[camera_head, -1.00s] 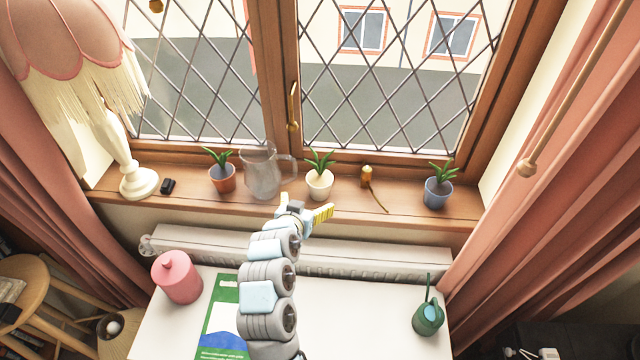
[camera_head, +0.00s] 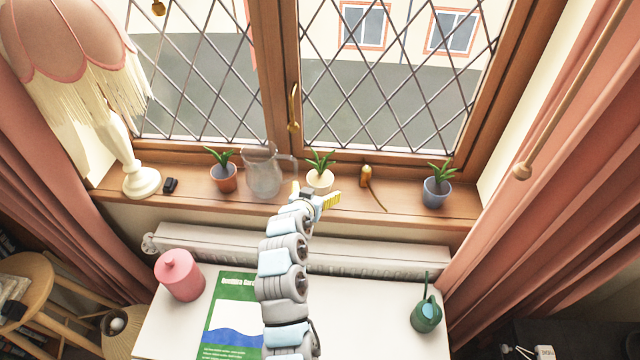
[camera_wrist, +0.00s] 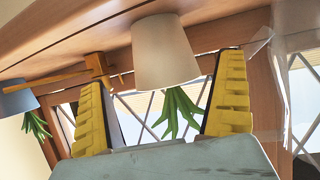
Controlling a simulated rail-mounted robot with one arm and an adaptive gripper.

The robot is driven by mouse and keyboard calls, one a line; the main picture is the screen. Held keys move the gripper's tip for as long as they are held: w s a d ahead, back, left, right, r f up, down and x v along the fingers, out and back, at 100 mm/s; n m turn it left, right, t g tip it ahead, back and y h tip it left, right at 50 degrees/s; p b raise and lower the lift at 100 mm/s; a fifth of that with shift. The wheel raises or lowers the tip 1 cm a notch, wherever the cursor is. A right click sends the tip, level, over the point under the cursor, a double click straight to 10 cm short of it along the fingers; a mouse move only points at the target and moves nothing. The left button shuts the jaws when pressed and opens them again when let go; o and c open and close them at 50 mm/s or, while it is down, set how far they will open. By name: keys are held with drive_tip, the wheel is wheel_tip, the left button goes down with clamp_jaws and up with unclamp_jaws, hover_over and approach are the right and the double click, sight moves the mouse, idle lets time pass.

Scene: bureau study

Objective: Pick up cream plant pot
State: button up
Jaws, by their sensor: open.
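The cream plant pot (camera_head: 320,180) holds a green spiky plant and stands on the wooden windowsill, its lower part hidden behind my gripper (camera_head: 316,195). In the wrist view, which is upside down, the cream plant pot (camera_wrist: 165,52) appears between and a little beyond the two yellow fingers of my gripper (camera_wrist: 165,95). The fingers are spread wide on either side of it, with nothing held. I cannot tell whether either finger touches the pot.
A clear glass jug (camera_head: 263,172) stands just left of the cream pot, close to my gripper. A terracotta pot (camera_head: 223,177) is farther left. The window (camera_head: 390,90) is behind.

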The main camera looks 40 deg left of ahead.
drive_tip(key=shift+p+x, duration=0.45)
drive_tip(key=shift+x, duration=0.45)
drive_tip(key=shift+p+x, duration=0.45)
drive_tip(key=shift+x, duration=1.25)
drive_tip(key=shift+a, duration=0.15)
drive_tip(key=c, duration=1.2)
